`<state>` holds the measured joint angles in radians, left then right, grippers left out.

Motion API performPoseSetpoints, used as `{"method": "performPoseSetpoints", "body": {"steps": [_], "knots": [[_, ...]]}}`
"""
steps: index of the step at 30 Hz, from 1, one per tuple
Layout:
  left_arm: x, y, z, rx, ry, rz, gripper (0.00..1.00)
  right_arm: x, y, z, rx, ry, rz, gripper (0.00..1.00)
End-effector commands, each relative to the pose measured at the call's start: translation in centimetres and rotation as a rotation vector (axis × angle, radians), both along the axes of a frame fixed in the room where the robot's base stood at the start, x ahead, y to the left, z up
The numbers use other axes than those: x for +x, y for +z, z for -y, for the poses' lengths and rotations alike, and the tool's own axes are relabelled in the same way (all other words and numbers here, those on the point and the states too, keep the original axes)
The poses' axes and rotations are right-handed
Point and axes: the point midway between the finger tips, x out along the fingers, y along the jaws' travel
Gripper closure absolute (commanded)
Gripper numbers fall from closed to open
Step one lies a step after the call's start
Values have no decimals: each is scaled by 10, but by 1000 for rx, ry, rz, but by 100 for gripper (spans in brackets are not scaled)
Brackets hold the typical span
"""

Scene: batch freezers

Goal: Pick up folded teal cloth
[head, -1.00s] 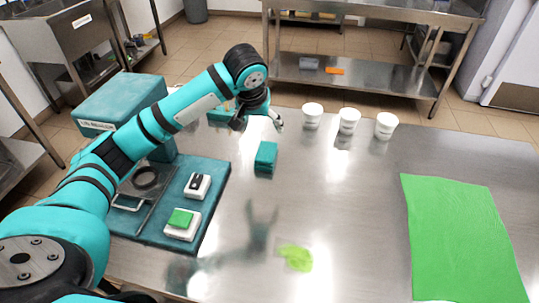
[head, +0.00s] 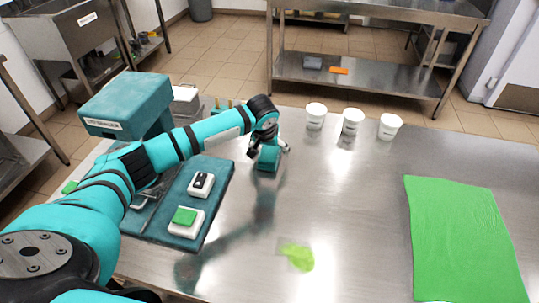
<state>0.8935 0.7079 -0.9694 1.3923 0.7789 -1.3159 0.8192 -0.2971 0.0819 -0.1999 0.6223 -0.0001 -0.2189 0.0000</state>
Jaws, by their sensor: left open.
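The folded teal cloth (head: 267,163) is a small dark teal block on the steel table, left of the picture's middle. My left gripper (head: 268,152) is open, pointing down at the cloth, with its fingers around or just above the cloth's upper part. The fingers cover part of the cloth, and I cannot tell whether they touch it. My right gripper is not in view.
A teal machine (head: 128,100) with a base carrying switches stands at the left. Several white cups, one of them here (head: 352,121), stand at the back. A green mat (head: 462,240) lies at the right, and a lime-green smear (head: 297,257) at the front. The table's middle is clear.

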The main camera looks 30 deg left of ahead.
Motion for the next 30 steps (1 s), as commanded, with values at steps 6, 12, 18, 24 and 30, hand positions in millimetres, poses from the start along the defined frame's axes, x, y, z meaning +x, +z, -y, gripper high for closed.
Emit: {"method": "performPoseSetpoints", "body": {"steps": [6, 12, 18, 24, 30], "knots": [[7, -17, -2, 0, 0, 1, 13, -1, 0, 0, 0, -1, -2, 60], [7, -17, -2, 0, 0, 1, 13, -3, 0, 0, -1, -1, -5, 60], [7, -17, -2, 0, 0, 1, 13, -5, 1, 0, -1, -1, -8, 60], [7, -19, -2, -1, 0, 1, 13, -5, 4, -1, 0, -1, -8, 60], [7, -21, -2, 0, 1, 1, 13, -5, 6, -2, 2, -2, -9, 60]]}}
